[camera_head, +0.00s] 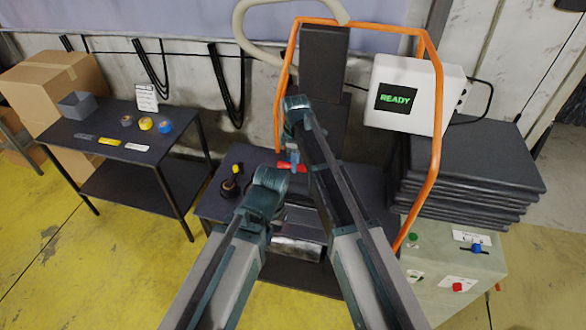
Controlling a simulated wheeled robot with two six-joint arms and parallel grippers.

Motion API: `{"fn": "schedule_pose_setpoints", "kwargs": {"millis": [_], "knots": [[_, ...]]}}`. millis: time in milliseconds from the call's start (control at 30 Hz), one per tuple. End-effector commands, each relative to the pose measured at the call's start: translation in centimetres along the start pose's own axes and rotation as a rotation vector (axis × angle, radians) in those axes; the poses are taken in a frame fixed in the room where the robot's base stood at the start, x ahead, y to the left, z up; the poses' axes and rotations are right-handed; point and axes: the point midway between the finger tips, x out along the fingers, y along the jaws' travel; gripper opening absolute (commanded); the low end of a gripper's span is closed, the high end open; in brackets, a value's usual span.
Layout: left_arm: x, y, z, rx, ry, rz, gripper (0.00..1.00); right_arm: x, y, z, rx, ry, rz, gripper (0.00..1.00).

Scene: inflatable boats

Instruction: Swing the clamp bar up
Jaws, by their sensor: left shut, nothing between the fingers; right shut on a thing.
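A dark machine with an upright block (323,62) stands at the centre inside an orange tube frame. A short red grip (287,167) lies low in front of it; I cannot tell clearly whether it belongs to the clamp bar. My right arm reaches up past the block, and its gripper (294,158) points down and is shut on the red grip. My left gripper (266,190) is lower, shut and empty, over the front of the work table (222,205). Its fingertips are mostly hidden by its own wrist. The arms hide much of the machine's middle.
The orange frame (434,160) rises around the machine. A white box reading READY (408,90) is at its right, above stacked dark sheets (475,170). A black tool (229,188) stands left of my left gripper. A control box (450,270) is at lower right.

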Motion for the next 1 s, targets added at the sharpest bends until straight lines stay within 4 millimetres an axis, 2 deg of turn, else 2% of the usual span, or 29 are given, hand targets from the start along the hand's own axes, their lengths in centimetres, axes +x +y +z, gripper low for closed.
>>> {"fn": "schedule_pose_setpoints", "kwargs": {"millis": [33,200,767,800,933,1000], "knots": [[-0.8,-0.1,0.1,0.001,0.000,0.000,0.00,-0.8,1.5,0.1,0.005,-0.001,0.018,0.00],[-1.7,-0.2,0.1,0.002,-0.001,0.000,0.00,-1.6,2.5,0.1,0.006,-0.001,0.018,0.00],[-2.1,-0.2,0.1,0.003,-0.001,0.000,0.00,-2.0,3.2,0.2,0.007,-0.002,0.018,0.00],[-2.1,-0.2,0.1,0.003,-0.001,0.000,0.00,-2.0,3.2,0.1,0.007,-0.001,0.019,0.38],[-2.1,-0.2,0.1,0.003,-0.001,0.000,0.00,-2.0,3.1,0.1,0.006,-0.001,0.018,0.61],[-2.1,-0.2,0.1,0.003,-0.001,0.000,0.00,-2.0,3.0,0.1,0.006,-0.001,0.018,0.61]]}}
